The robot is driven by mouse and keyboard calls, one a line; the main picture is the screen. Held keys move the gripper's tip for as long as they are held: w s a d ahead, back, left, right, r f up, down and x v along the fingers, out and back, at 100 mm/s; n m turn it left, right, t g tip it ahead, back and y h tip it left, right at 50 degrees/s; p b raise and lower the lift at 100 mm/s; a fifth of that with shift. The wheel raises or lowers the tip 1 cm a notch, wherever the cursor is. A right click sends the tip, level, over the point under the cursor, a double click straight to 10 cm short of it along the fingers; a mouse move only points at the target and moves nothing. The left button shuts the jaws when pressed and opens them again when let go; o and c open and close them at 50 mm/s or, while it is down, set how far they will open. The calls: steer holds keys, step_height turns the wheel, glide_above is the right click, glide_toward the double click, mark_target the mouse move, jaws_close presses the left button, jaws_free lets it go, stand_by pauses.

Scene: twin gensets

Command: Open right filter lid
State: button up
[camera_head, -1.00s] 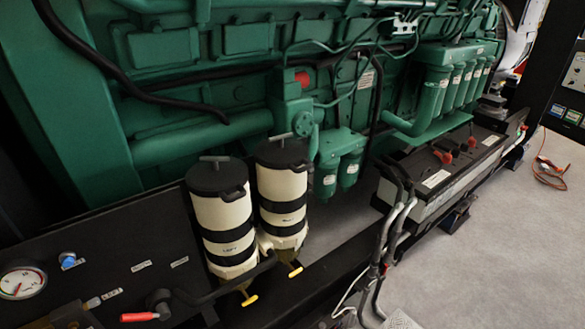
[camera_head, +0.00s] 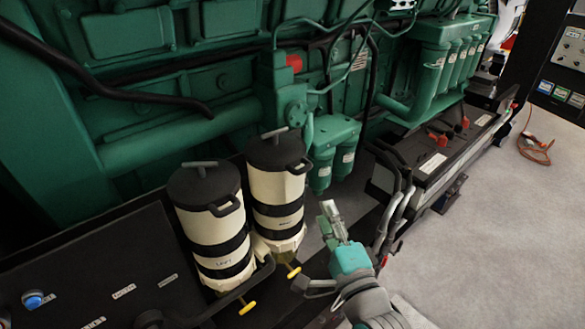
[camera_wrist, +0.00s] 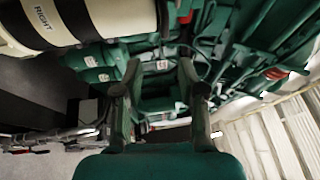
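The right filter (camera_head: 275,188) is a cream cylinder with black bands, and its black lid (camera_head: 268,152) sits on top. The lid has a grey T-handle (camera_head: 275,132) and a black loop on its front side. The right filter also shows in the wrist view (camera_wrist: 110,15), with its RIGHT label at the upper left. The left filter (camera_head: 205,225) stands to its left under a similar lid. My gripper (camera_head: 332,212) is to the right of and lower than the right lid, apart from it. In the wrist view, its two fingers (camera_wrist: 160,78) are spread with nothing between them.
Green engine parts (camera_head: 170,40) rise behind the filters, with small green canisters (camera_head: 333,150) just right of the right filter. A black battery box (camera_head: 430,150) and cables (camera_head: 398,205) lie farther right. Yellow-handled valves (camera_head: 248,308) sit below the filters. Grey floor (camera_head: 490,235) is open at right.

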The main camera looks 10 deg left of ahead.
steer(key=x, duration=1.2)
steer(key=shift+s+a+r, duration=0.25)
steer(key=shift+r, duration=0.1)
jaws_close()
